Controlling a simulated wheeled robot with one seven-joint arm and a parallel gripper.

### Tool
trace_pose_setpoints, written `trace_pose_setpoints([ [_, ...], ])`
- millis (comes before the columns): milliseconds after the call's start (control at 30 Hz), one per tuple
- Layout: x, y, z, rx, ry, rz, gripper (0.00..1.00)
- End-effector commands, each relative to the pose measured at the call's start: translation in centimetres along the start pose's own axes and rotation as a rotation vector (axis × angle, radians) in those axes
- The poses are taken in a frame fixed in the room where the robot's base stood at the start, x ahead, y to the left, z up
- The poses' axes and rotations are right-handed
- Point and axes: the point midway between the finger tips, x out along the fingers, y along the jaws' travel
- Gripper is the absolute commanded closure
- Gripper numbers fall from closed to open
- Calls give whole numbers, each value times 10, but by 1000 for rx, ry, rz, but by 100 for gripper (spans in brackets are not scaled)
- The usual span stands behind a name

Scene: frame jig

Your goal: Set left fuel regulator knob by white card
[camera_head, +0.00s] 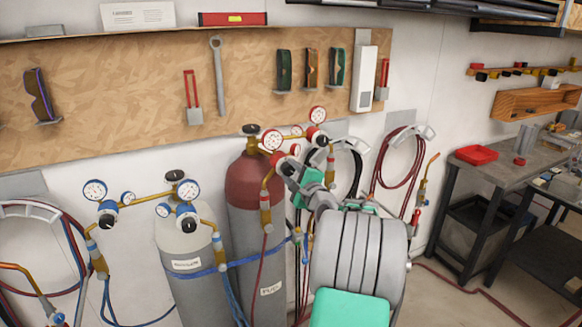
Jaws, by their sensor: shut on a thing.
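The fuel cylinder (255,190) has a red top and a grey body with a label that seems to read "FUEL". Its left fuel regulator shows a red-rimmed gauge (271,140). The left fuel regulator knob (279,158), red and dark, sits just below that gauge and is partly hidden by my gripper (288,168). My gripper reaches in from the lower right and is shut on this knob; its fingertips are small and partly hidden. The right fuel regulator (318,138) has its own gauge and knob. A white card (138,15) stands on the shelf at top left; its print is too small to read.
A grey oxygen cylinder (187,240) with blue-rimmed gauges stands to the left. Hoses hang on both sides. Tools and goggles (284,70) hang on the wooden board (120,100). A workbench with a red tray (476,154) stands at right.

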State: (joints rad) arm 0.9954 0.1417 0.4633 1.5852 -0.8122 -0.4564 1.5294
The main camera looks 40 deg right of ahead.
Motion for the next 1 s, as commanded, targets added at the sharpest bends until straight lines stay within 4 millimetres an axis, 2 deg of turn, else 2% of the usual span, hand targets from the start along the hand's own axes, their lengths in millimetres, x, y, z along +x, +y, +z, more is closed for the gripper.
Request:
trace_pose_setpoints([
  [600, 0, -2, 1, 542, 2, 1, 100],
  [1000, 0, 1, 0, 701, 1, 1, 100],
])
